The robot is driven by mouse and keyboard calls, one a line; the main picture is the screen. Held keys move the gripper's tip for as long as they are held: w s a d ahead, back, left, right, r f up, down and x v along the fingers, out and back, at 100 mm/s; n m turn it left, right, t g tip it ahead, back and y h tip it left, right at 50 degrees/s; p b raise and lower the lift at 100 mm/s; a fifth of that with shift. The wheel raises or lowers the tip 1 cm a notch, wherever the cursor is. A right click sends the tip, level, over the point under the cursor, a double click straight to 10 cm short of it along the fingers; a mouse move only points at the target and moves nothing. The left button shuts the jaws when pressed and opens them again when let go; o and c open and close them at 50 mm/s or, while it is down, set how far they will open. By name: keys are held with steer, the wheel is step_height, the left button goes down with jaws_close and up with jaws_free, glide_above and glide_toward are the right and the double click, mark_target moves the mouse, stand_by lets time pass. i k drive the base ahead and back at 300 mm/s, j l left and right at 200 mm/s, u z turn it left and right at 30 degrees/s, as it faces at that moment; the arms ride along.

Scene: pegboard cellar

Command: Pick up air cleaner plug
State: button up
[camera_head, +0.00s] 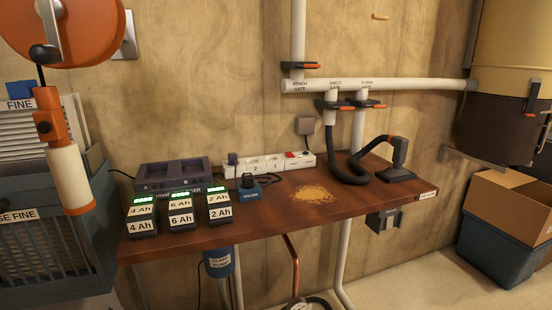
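A small black plug (247,181) sits upright in or on a blue holder (250,194) on the wooden bench. The holder's label is too small to read, so I cannot tell for sure that this is the air cleaner plug. A dark cord runs from beside it to the right. My gripper is not in view.
Several battery packs (180,214) and a dark charger (173,175) stand left of the holder. Sawdust (313,194) and a black hose (352,172) lie to the right. An orange reel (85,28) with a hanging white-and-orange lamp-like piece (66,175) is in the left foreground. The bench's front middle (275,220) is clear.

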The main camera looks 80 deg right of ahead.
mark_target(247, 181)
steer(key=k+l, duration=0.15)
steer(key=l, duration=0.15)
steer(key=k+l+z, duration=0.1)
steer(key=l, duration=0.25)
steer(key=k+l, duration=0.15)
steer(key=l, duration=0.2)
steer(key=k+l+z, duration=0.1)
steer(key=l, duration=0.2)
